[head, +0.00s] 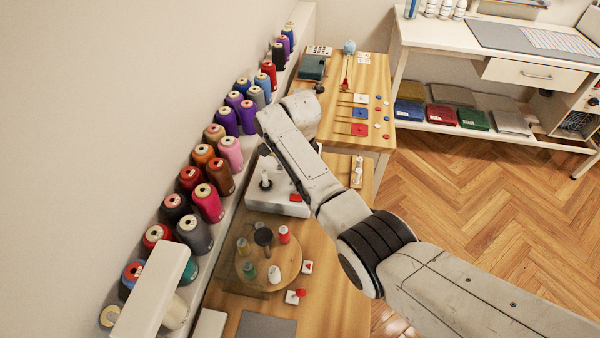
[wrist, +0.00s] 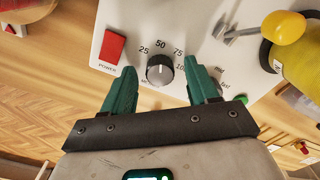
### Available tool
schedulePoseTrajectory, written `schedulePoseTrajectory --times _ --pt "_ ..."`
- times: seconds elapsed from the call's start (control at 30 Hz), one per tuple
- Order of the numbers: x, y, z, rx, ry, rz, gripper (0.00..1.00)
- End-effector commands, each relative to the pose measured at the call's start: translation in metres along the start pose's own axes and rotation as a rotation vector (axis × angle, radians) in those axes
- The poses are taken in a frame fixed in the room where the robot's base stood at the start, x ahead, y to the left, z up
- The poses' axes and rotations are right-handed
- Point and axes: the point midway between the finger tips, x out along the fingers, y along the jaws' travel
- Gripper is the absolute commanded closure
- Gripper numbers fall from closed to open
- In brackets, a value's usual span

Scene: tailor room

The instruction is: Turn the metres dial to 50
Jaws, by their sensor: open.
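The metres dial (wrist: 160,71) is a dark round knob with a pale grip on the white panel (wrist: 112,44) of a machine in the wrist view. The marks 25, 50 and 75 run over its top, and part of a further number shows at right. Its pointer is too small to read surely. My gripper (wrist: 160,72) is open, one green finger left of the dial and one right. I cannot tell whether they touch it. In the head view the white machine (head: 290,205) stands beyond my arm; the dial and my fingers cannot be made out there.
A red power switch (wrist: 112,47) is left of the dial. A metal lever with a yellow knob (wrist: 284,27) and a yellow spool (wrist: 301,64) are at right. A round wooden turntable (head: 285,262) with spools is near the machine, and thread cones (head: 208,202) line the wall.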

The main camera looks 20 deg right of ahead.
Motion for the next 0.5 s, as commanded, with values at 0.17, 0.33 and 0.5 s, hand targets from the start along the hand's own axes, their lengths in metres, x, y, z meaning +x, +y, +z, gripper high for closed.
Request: schedulePoseTrajectory --times 0.17,0.33,0.5 --pt "-0.003 -0.001 0.000 0.000 -0.001 -0.002 0.41" --pt "-0.025 -0.001 0.000 0.000 -0.001 -0.005 0.41" --pt "-0.058 -0.001 0.001 0.000 -0.001 -0.005 0.41"
